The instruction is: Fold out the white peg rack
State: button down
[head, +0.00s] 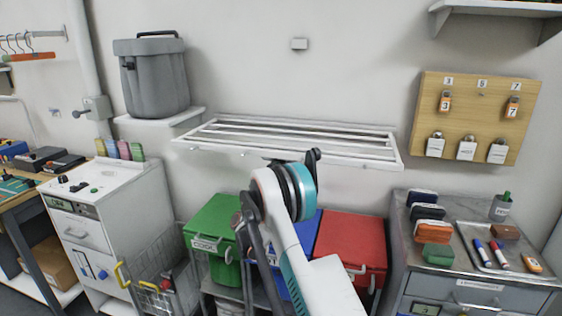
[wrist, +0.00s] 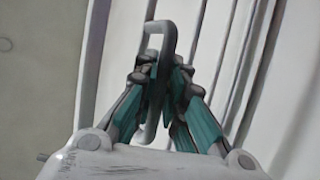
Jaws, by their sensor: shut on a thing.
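The white peg rack (head: 230,149) is on the back wall in the middle of the head view. Its slatted frame stands out from the wall, roughly level, with small pegs along the front edge. In the wrist view its pale rails (wrist: 225,70) run beside the gripper. My gripper (wrist: 160,78) is shut on a grey loop handle (wrist: 163,28) at the rack's edge. The loop stands up between the teal fingers. In the head view my arm hides most of the gripper and the handle.
A grey lidded bin (head: 155,80) stands on a shelf left of the rack. A wooden key board (head: 475,90) hangs to the right. Green (head: 212,232) and red (head: 350,240) boxes stand below, with a blue one partly behind my arm. A drawer cabinet (head: 470,285) is at right.

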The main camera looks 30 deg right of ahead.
jog(key=c, duration=1.7)
grip_release()
jog(key=shift+w+f, duration=0.1)
jog(key=shift+f, duration=0.25)
jog(key=shift+o, duration=0.2)
jog(key=shift+r, duration=0.1)
jog(key=shift+g, duration=0.3)
jog(key=v, duration=1.2)
